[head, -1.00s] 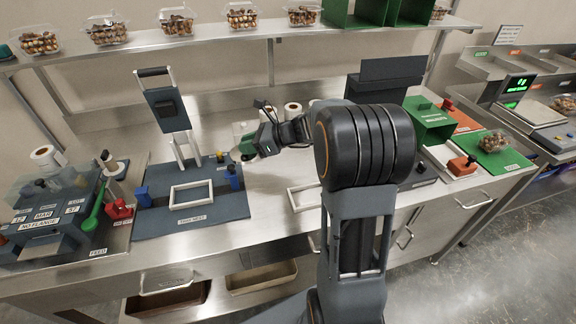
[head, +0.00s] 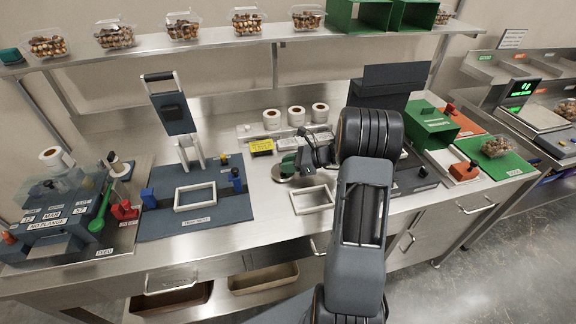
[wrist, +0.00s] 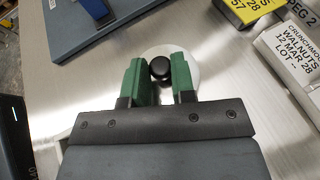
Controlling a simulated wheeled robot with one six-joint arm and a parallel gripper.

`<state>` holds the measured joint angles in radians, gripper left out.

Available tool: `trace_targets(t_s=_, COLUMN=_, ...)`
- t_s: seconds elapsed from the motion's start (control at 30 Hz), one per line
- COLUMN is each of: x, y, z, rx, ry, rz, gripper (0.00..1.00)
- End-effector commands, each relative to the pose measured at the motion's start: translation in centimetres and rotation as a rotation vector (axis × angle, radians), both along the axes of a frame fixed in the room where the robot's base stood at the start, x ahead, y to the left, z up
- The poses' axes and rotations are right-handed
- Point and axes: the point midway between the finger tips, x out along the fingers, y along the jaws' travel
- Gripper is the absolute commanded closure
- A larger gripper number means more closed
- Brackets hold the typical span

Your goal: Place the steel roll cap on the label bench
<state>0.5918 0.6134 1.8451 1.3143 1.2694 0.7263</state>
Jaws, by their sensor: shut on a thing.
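The steel roll cap is a round pale steel disc with a black knob; it shows in the wrist view (wrist: 190,62) and in the head view (head: 281,174). My gripper (wrist: 159,75) is shut on the black knob, with one green finger on each side. In the head view my gripper (head: 292,166) is low over the label bench (head: 262,205), between the blue-grey mat and a white frame. The cap looks level and close to the steel top; I cannot tell whether it touches. My fingers hide part of the cap.
Three white label rolls (head: 296,117) stand behind, with a yellow label card (head: 261,147) before them. The blue-grey mat (head: 225,212) is left of the cap. An empty white frame (head: 313,199) lies at front right. Bare steel lies in front.

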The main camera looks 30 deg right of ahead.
Motion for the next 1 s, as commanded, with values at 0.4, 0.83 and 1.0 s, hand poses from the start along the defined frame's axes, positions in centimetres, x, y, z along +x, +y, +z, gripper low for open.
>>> trace_targets(t_s=0.4, x=0.04, y=0.02, z=-1.00, rx=-0.001, ry=-0.002, rz=0.000, gripper=1.00)
trace_targets(t_s=0.83, x=0.04, y=0.03, z=-1.25, rx=-0.001, ry=-0.002, rz=0.000, gripper=0.50)
trace_targets(t_s=1.0, x=0.03, y=0.02, z=-1.24, rx=-0.001, ry=-0.002, rz=0.000, gripper=0.50)
